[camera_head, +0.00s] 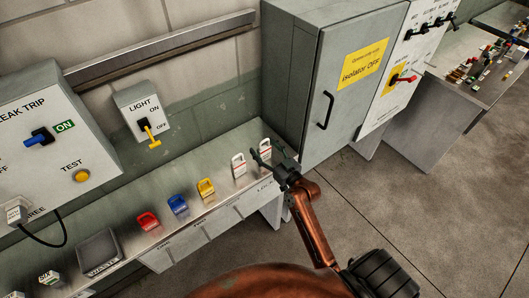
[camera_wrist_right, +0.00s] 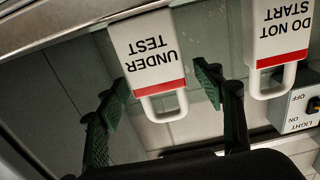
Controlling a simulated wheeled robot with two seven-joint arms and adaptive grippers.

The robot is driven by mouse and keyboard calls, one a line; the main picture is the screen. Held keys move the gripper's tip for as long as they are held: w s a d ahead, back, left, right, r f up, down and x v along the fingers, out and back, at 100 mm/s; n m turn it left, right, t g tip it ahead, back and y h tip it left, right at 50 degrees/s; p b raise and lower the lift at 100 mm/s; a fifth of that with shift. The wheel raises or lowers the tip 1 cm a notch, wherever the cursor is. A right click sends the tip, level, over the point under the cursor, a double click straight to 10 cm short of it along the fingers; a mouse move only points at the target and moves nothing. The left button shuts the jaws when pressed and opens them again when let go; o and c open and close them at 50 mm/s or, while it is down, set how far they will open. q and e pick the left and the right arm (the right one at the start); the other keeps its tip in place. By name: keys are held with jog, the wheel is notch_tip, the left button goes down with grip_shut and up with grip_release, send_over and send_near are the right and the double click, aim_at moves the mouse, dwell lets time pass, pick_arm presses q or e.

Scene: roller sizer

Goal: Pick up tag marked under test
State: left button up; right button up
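The white UNDER TEST tag (camera_wrist_right: 150,52) with a red band and white loop handle shows upside down in the right wrist view. In the head view it is the right-hand white tag (camera_head: 265,146) at the right end of the steel shelf, partly hidden by my gripper. My right gripper (camera_head: 265,154) is open there. In the wrist view its green-padded fingers (camera_wrist_right: 161,84) are spread on either side of the tag's handle end, with visible gaps. Contact is not visible. The white DO NOT START tag (camera_wrist_right: 280,35) stands beside it, outside the fingers. My left gripper is not in view.
Yellow (camera_head: 206,188), blue (camera_head: 178,204) and red (camera_head: 147,221) padlocks stand along the shelf (camera_head: 225,197), left of the tags. A grey isolator cabinet (camera_head: 300,75) rises close to the right of the gripper. A light switch box (camera_head: 143,108) is on the wall.

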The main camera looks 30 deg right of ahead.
jog(key=c, duration=1.2)
